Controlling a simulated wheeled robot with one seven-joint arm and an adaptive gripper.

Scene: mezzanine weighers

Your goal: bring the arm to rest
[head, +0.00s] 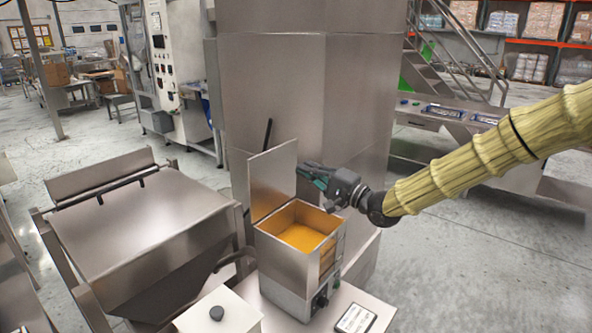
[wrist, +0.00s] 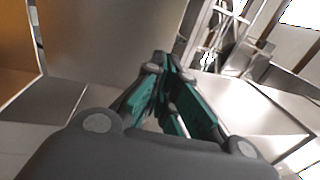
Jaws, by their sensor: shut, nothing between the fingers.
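My gripper (head: 312,175) is at the end of my yellow-sleeved arm, which reaches in from the right in the head view. It is above and beside the open steel box, near the top of its raised lid. In the wrist view my gripper (wrist: 160,62) shows its green-lined fingers closed together at the tips, with nothing between them. Whether the fingers touch the lid cannot be told.
An open steel box (head: 327,255) with orange contents and a raised lid (head: 271,180) stands on a steel table below my gripper. A tall steel cabinet (head: 270,90) rises behind it. A steel hopper (head: 140,230) stands left. Grey floor (head: 480,280) is clear at right.

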